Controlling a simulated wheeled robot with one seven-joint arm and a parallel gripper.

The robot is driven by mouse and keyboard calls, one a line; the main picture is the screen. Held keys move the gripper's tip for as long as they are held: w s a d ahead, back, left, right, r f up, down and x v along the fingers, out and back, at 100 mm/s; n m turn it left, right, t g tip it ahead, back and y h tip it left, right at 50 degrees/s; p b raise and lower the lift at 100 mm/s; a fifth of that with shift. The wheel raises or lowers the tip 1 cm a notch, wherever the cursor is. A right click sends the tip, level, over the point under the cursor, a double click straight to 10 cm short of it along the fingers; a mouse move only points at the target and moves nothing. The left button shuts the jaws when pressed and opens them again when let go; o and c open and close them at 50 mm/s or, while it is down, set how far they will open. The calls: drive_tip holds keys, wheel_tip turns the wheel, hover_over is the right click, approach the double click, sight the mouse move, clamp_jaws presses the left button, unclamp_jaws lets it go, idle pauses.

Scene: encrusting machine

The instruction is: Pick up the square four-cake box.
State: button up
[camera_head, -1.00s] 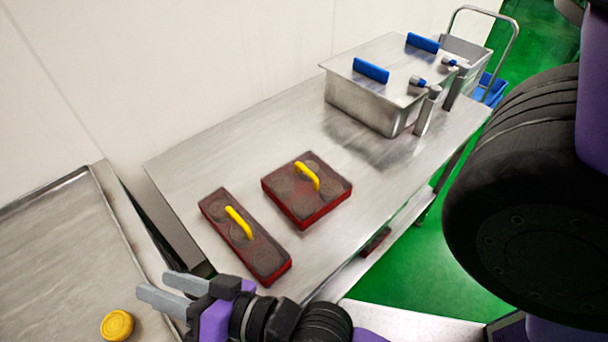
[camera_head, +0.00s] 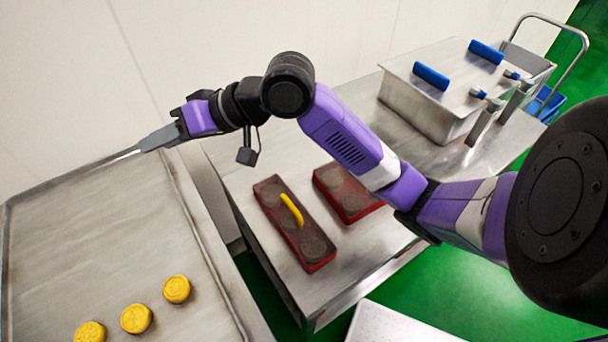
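The square four-cake box (camera_head: 345,203) is dark red with a brownish top. It lies on the steel table, and my purple arm hides its upper right part and its handle. The long narrow box (camera_head: 305,243) with a yellow handle lies just left of it. My gripper (camera_head: 141,147) is up at the left, over the far edge of the tray table, well away from the square box. Its grey fingers are seen nearly edge-on, so their gap does not show. No object shows at the fingertips.
The steel table (camera_head: 235,160) bears a lidded steel bin (camera_head: 425,105) with blue handles at the back right. A steel tray table (camera_head: 75,230) at left holds several yellow cakes (camera_head: 136,318). A trolley handle rises at the far right. A wall runs behind.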

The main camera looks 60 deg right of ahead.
drive_tip(key=s+d+f+m+g+h, duration=0.1)
drive_tip(key=s+d+f+g, duration=0.3)
drive_tip(key=s+d, duration=0.4)
drive_tip(key=s+d+f+m+g+h+p, duration=0.1)
drive_tip(key=s+d+f+g+h, duration=0.1)
drive_tip(key=s+d+f, duration=0.3)
drive_tip(key=s+d+f+m+g+h, duration=0.1)
drive_tip(key=s+d+f+g, duration=0.3)
drive_tip(key=s+d, duration=0.7)
drive_tip(key=shift+s+f+m+g+h, duration=0.2)
drive_tip(key=shift+s+g+h, duration=0.2)
drive_tip(key=shift+s, duration=0.95)
drive_tip(key=shift+s+f+m+g+h, duration=0.1)
drive_tip(key=shift+s+f+g+h, duration=0.2)
drive_tip(key=shift+s, duration=1.05)
drive_tip(key=f, duration=0.3)
drive_tip(key=f+p, duration=0.1)
drive_tip(key=f, duration=0.1)
drive_tip(key=shift+s+d+f, duration=0.15)
drive_tip(key=shift+d+f, duration=0.05)
drive_tip(key=shift+d, duration=0.05)
drive_tip(key=shift+c, duration=0.3)
clamp_jaws()
